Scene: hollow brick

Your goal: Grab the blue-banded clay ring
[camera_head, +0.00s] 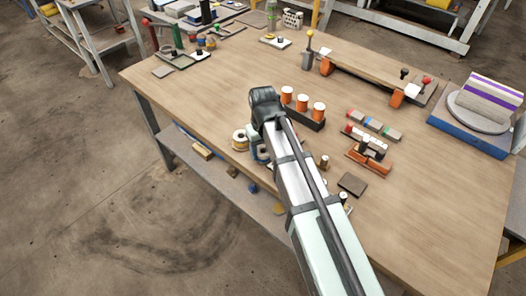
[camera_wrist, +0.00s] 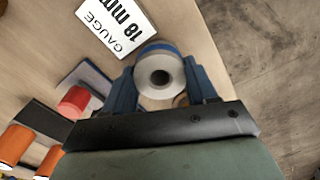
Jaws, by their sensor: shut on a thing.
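The blue-banded clay ring (camera_wrist: 161,77) is pale with a round dark hole and a blue band along its upper edge in the wrist view. My gripper (camera_wrist: 160,88) has its two blue fingers on either side of the ring and is shut on it. In the head view my arm covers most of the gripper, near the table's front left edge. I cannot tell there whether the ring touches the tabletop.
A pale ring with a yellowish band (camera_head: 240,139) stands left of my arm. A dark rack with orange cylinders (camera_head: 302,103) is just right of my arm. An "18 mm" gauge card (camera_wrist: 117,27) lies beside the ring. The wooden tabletop (camera_head: 215,95) is clear at left.

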